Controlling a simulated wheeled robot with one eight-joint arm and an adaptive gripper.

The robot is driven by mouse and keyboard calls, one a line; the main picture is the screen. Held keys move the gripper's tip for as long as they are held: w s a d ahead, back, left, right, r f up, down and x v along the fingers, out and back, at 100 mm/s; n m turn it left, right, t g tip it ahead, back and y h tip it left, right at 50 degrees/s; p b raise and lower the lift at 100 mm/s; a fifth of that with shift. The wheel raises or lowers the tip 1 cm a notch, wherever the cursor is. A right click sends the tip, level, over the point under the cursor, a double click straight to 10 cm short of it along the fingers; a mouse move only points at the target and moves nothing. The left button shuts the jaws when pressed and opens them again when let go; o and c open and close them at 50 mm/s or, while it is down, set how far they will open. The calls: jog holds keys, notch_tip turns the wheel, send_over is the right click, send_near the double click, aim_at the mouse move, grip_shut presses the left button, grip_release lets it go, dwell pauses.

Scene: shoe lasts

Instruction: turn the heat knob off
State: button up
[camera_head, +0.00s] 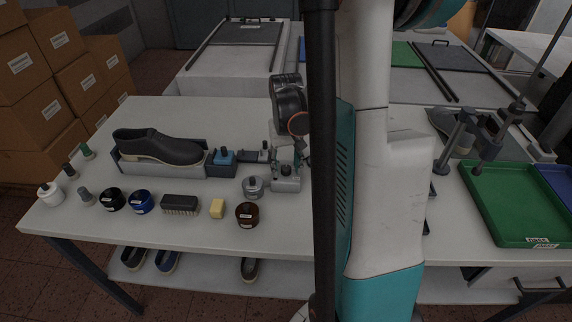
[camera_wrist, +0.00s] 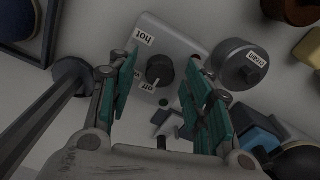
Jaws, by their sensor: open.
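The heat knob (camera_wrist: 159,70) is a round black knob on a pale grey box (camera_wrist: 178,42). One label reads "hot" (camera_wrist: 144,37) and another beside the knob reads "off" (camera_wrist: 152,87), both upside down in the wrist view. A small red dot shows on the box. My gripper (camera_wrist: 160,64) is open, with its teal pads on either side of the knob in the picture and nothing between them gripped. Whether the pads touch the knob, and where it points, I cannot tell. In the head view the box (camera_head: 286,184) stands on the table below my wrist.
A grey tin labelled "cream" (camera_wrist: 238,68) stands close beside the box. A brown jar (camera_head: 247,214), a yellow block (camera_head: 217,208) and a brush (camera_head: 180,204) are to its left. A dark shoe (camera_head: 160,147) lies in a grey holder. A green tray (camera_head: 508,238) is at right.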

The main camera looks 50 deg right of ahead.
aim_at(286, 167)
notch_tip(286, 167, up, 12)
jog(key=shift+f, duration=0.2)
dwell(0.7)
